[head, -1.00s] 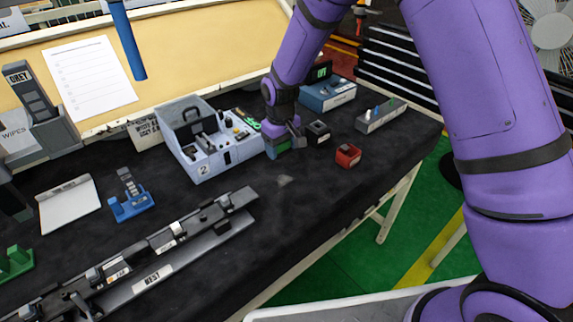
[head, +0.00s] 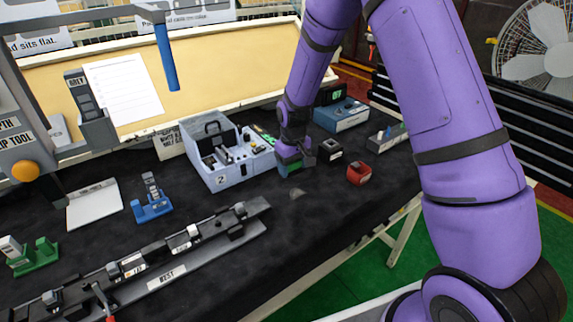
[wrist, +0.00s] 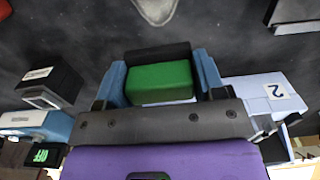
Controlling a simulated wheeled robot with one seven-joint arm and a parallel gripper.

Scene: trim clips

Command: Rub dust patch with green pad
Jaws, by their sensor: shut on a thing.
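The dust patch (head: 297,192) is a small pale grey smudge on the black table top. It shows in the wrist view (wrist: 156,9) at the top edge, partly cut off. My gripper (head: 295,166) is low over the table, just behind the patch in the head view. In the wrist view its blue fingers are shut on the green pad (wrist: 160,80), a green block with a dark band along one side. The pad is apart from the patch in the picture. I cannot tell whether the pad's underside touches the table.
A pale blue-grey bin marked 2 (head: 222,178) stands close left of my gripper. A black block (head: 330,150) and a red block (head: 359,174) sit to the right. A long rail marked WEST (head: 190,268) lies front left. The table around the patch is clear.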

